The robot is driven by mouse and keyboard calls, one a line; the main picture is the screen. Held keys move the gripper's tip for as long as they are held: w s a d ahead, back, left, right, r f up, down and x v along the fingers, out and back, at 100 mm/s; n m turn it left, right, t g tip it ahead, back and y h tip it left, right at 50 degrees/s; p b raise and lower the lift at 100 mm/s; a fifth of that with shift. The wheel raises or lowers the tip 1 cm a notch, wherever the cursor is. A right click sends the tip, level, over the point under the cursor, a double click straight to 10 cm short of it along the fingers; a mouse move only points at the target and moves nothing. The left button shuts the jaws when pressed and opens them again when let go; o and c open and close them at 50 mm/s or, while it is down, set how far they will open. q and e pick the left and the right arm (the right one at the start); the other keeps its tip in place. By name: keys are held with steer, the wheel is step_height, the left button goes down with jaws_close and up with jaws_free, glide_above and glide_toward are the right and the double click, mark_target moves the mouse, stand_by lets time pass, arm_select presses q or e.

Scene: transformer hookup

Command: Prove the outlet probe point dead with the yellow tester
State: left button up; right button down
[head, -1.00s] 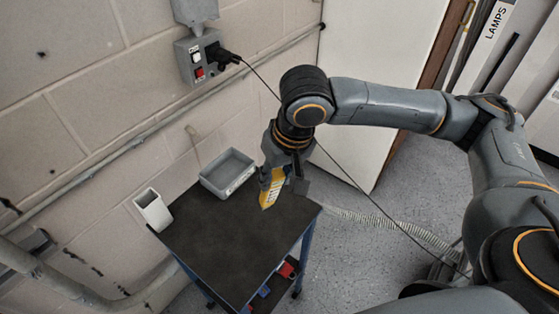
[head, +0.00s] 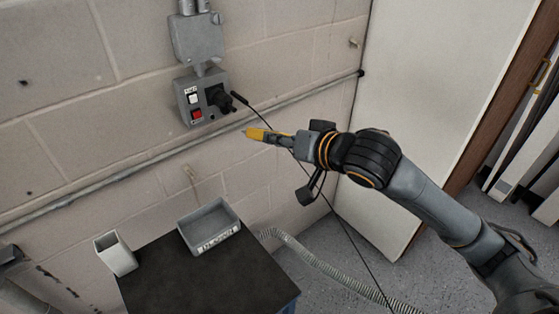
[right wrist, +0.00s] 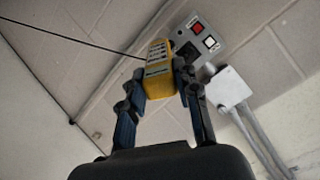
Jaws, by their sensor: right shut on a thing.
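The yellow tester (head: 262,134) is held in my right gripper (head: 282,138), its tip pointing left toward the wall. It also shows in the right wrist view (right wrist: 157,64), between both fingers. The grey outlet box (head: 186,103) is on the wall, up and left of the tester, with a white switch (head: 193,98), a red switch (head: 197,114) and a black plug (head: 219,99) with its cord. A gap shows between tester and box in the head view. The probe point is too small to make out for certain.
A black-topped cart (head: 200,280) stands below with a grey tray (head: 212,242) and a white open holder (head: 121,262). A conduit (head: 120,176) runs along the wall under the outlet box. The black cord (head: 271,117) runs down behind my right arm.

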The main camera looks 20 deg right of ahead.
steer(key=shift+w+d+r, duration=0.3)
steer(key=shift+w+d, duration=0.1)
steer(key=shift+d, duration=0.05)
steer(key=shift+w+a, duration=0.5)
steer(key=shift+w, duration=0.25)
steer(key=shift+w+a+b, duration=0.3)
steer(key=shift+w+a, duration=0.05)
steer(key=shift+w, duration=0.55)
steer(key=shift+w+a+b, duration=0.25)
steer(key=shift+w+a, duration=0.15)
steer(key=shift+w, duration=0.55)
steer(key=shift+w+a+b, duration=0.3)
steer(key=shift+w+a, duration=0.05)
steer(key=shift+w, duration=0.55)
steer(key=shift+w+a+r, duration=0.1)
steer(key=shift+w+a, duration=0.05)
steer(key=shift+w, duration=0.25)
steer(key=shift+w+p, duration=0.1)
steer(key=shift+p, duration=1.35)
stand_by(2.2)
